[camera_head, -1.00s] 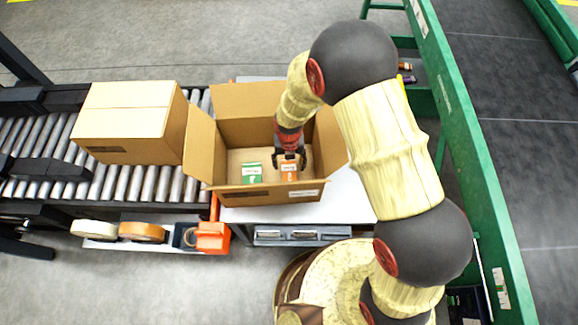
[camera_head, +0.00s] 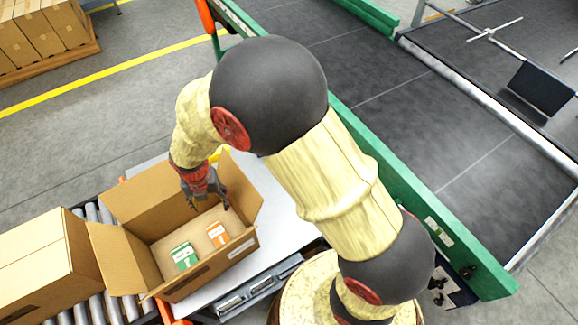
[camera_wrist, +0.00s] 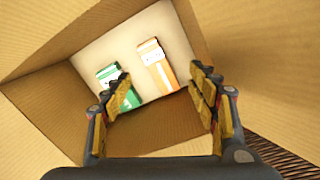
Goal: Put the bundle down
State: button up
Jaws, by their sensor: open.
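An orange-and-white bundle (camera_head: 217,233) stands on the floor of an open cardboard box, beside a green-and-white bundle (camera_head: 184,255). My gripper (camera_head: 208,206) is open and empty above the orange bundle, at the box's mouth. In the wrist view the fingers (camera_wrist: 165,100) are spread apart, with the orange bundle (camera_wrist: 157,67) beyond them and clear of them. The green bundle (camera_wrist: 117,88) is partly hidden by the left finger. The open box (camera_head: 215,268) has its flaps folded outward and rests at the conveyor's end on a white table.
A closed carton (camera_head: 40,265) sits on the roller conveyor (camera_head: 95,300) left of the open box. The white table (camera_head: 280,205) has free room to the right. A green-railed dark belt (camera_head: 390,90) runs behind my arm. Stacked cartons (camera_head: 40,35) stand far left.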

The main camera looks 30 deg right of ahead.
jog(key=s+d+r+m+t, duration=0.1)
jog(key=s+d+r+m, duration=0.1)
jog(key=d+r+m, duration=0.5)
jog(key=s+d+r+m+t, duration=0.15)
jog(key=d+r+m, duration=0.25)
jog(key=r+m, duration=0.7)
jog(key=s+d+r+m+t, duration=0.2)
jog(key=s+d+r+m, duration=0.6)
jog(key=s+r+m, duration=0.4)
jog(key=s+m, duration=0.2)
jog(key=shift+s+d+m, duration=0.15)
jog(key=shift+d+m, duration=0.05)
jog(key=shift+m, duration=0.1)
